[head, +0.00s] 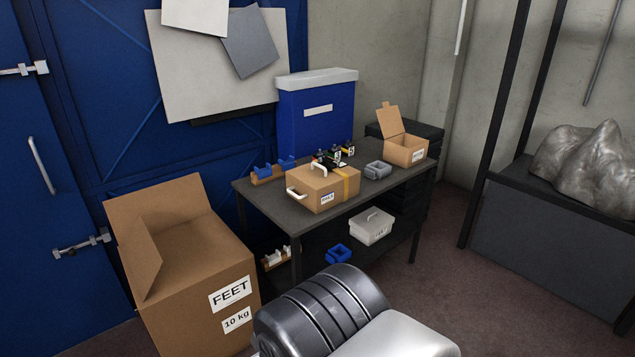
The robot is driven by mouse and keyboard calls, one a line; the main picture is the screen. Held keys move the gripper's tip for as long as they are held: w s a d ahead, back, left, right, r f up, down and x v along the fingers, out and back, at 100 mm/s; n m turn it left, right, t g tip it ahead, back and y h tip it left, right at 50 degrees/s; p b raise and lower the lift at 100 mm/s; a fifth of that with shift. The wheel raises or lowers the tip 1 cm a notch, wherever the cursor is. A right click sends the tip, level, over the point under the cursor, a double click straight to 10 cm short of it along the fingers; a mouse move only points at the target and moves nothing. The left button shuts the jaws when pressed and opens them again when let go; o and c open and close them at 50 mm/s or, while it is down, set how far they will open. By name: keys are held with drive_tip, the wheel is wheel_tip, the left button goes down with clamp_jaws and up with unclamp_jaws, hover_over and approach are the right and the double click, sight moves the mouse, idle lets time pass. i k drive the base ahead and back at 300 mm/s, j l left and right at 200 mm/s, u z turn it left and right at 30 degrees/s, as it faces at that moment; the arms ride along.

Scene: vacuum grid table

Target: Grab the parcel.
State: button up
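The parcel (313,201) is a closed brown cardboard box with a yellow-orange tape band, a white label and white handles on its top and left side. It sits near the front edge of the dark table (265,208). My gripper is not in view. A grey ribbed link and a pale link of my arm show at the bottom middle, in front of the table. Nothing is seen holding the parcel.
On the table, a blue box with a grey lid (316,115), small numbered items (335,157), a grey part (377,170) and an open small carton (405,152) surround the parcel. A large open FEET carton (190,290) stands front left.

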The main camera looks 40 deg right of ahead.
sight(319, 187)
drive_tip(key=i+l+u, duration=0.4)
drive_tip(key=l, duration=1.2)
drive_tip(key=i+l+u, duration=0.35)
drive_tip(key=l, duration=1.3)
drive_tip(key=l+u, duration=0.4)
drive_tip(key=l, duration=1.3)
